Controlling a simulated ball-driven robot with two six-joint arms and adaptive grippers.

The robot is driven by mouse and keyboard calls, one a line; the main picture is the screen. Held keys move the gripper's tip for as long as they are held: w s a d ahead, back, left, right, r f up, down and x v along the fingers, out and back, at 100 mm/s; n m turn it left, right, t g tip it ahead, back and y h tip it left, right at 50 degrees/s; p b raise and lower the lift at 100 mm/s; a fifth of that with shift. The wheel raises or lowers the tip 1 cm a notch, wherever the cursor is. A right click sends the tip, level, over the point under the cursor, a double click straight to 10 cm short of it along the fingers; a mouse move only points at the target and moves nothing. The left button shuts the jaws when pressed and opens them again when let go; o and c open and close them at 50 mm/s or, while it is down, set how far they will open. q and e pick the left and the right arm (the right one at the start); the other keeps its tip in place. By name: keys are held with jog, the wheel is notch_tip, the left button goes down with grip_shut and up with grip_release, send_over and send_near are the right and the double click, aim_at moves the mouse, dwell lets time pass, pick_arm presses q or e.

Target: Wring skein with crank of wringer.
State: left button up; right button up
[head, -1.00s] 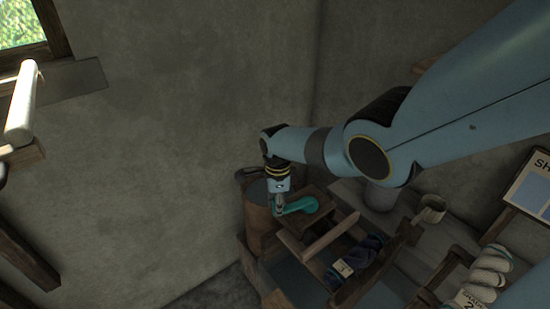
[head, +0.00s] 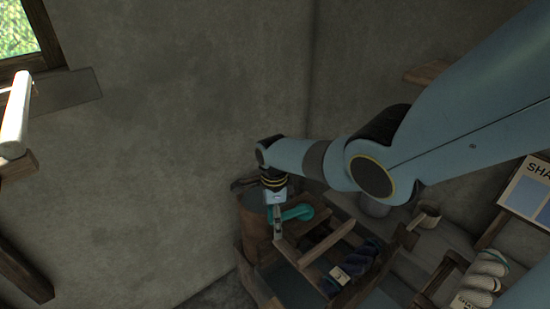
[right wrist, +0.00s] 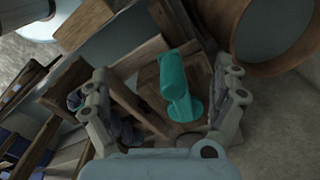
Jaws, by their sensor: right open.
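The teal crank (head: 298,212) sits on the wooden wringer (head: 290,252) in the head view, near the wall. My right gripper (head: 277,232) is at the left end of the crank, pointing down. In the right wrist view the crank (right wrist: 182,92) stands between the two spread fingers of my right gripper (right wrist: 163,75). The fingers are open, with gaps visible on both sides of the crank. A dark skein (head: 352,265) with a pale tag lies right of the wringer's wooden bar; whether it is attached to the wringer cannot be told. My left gripper is not in view.
A round wooden tub (head: 254,225) stands close left of the wringer; it also shows in the right wrist view (right wrist: 240,62). A small pot (head: 427,214), pale skeins (head: 487,272) and a shade board (head: 530,190) are to the right. The wall is close behind.

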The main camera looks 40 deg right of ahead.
notch_tip(320, 180, up, 8)
dwell(0.7)
dwell(0.4)
